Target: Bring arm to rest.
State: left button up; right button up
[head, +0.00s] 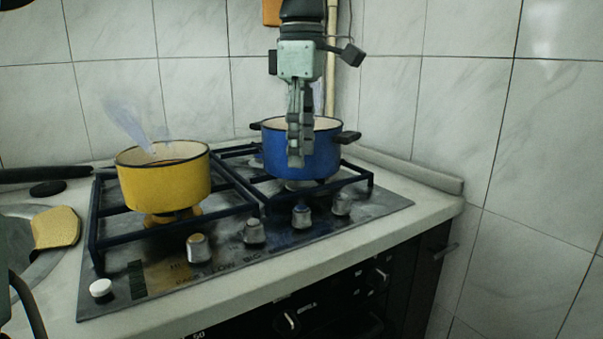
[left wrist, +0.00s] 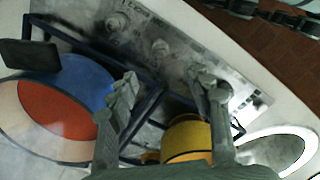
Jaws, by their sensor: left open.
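My left gripper (head: 301,150) hangs fingers-down in front of the blue pot in the head view. Its fingers also show in the left wrist view (left wrist: 172,100), spread apart with nothing between them. The blue pot (head: 323,155) stands upright on the right burner; the gripper hides part of its front. In the left wrist view the blue pot (left wrist: 75,80) lies left of the fingers, with a red-orange inside. The yellow pot (head: 165,187) stands on the left burner and shows in the left wrist view (left wrist: 187,137) partly behind the right finger. My right gripper is not in view.
The stove (head: 290,235) has raised dark grates and several knobs along its front. A tiled wall (head: 200,85) closes the back, with a pipe (head: 331,60) behind the gripper. At left are a metal pan (head: 15,245) and a yellow sponge-like thing (head: 57,227).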

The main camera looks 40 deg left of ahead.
aim_at(301, 207)
pick_arm(q)
jog(key=shift+r, duration=0.75)
notch_tip(301, 207, down, 12)
jog(key=shift+f, duration=0.1)
dwell(0.5)
